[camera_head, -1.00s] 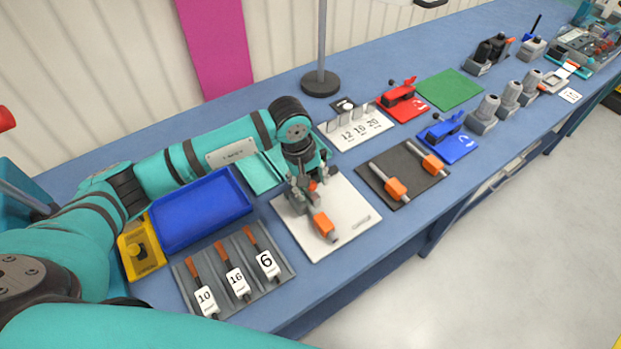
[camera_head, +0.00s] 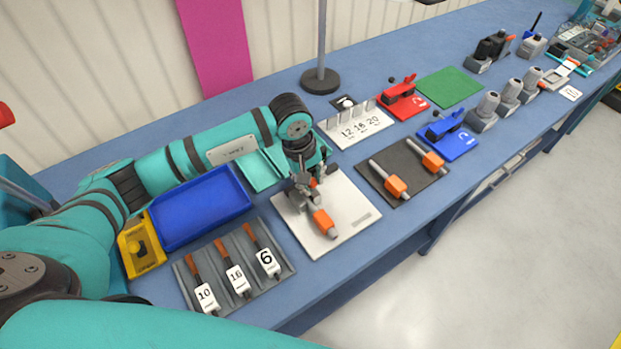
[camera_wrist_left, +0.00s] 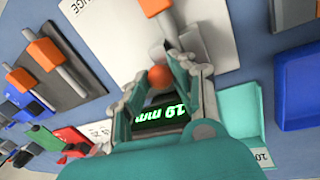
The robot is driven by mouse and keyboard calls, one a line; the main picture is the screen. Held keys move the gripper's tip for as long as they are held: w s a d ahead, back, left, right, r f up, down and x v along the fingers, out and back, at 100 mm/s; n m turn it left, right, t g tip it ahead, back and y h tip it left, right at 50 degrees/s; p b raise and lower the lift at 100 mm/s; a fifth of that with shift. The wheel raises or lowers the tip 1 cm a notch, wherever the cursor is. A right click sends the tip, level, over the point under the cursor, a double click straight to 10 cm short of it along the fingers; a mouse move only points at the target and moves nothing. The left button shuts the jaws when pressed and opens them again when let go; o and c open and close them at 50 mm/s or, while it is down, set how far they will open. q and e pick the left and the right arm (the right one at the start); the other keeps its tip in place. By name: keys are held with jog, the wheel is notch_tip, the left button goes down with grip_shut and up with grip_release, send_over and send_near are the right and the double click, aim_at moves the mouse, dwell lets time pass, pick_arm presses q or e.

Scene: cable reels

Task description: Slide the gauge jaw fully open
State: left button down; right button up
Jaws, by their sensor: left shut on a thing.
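The gauge (camera_head: 324,223) lies on a white board (camera_head: 345,232), with an orange handle toward the front and a grey body behind it. My left gripper (camera_head: 313,186) is over the grey body, pointing down. In the left wrist view my left gripper (camera_wrist_left: 163,82) is shut on a small round orange knob (camera_wrist_left: 160,76) between its fingertips. A dark display (camera_wrist_left: 160,114) with green digits, upside down and seeming to read 19 mm, shows between the fingers. The orange handle (camera_wrist_left: 154,6) is at the top. The gauge jaw is mostly hidden. My right gripper is out of view.
A grey tray (camera_head: 284,262) with tags 10, 16 and 6 stands left of the board. A blue bin (camera_head: 200,232) is behind it. A dark mat (camera_head: 412,180) with two orange-handled tools lies to the right. The board's front right corner is clear.

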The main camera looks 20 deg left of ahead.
pick_arm(q)
jog(key=w+d+b, duration=0.2)
jog(key=b, duration=0.1)
jog(key=shift+w+f, duration=0.2)
jog(key=shift+w, duration=0.15)
jog(key=shift+w+d+r, duration=0.1)
jog(key=shift+w+d, duration=0.1)
jog(key=shift+w, duration=0.05)
jog(key=shift+r, duration=0.2)
jog(key=c, duration=1.1)
grip_release()
jog(key=shift+d, duration=0.15)
jog(key=shift+o, duration=0.2)
notch_tip(320, 180, up, 12)
jog(key=s+a, duration=0.1)
jog(key=shift+s+a+f, duration=0.15)
jog(key=shift+s+a, duration=0.05)
jog(key=shift+a, duration=0.2)
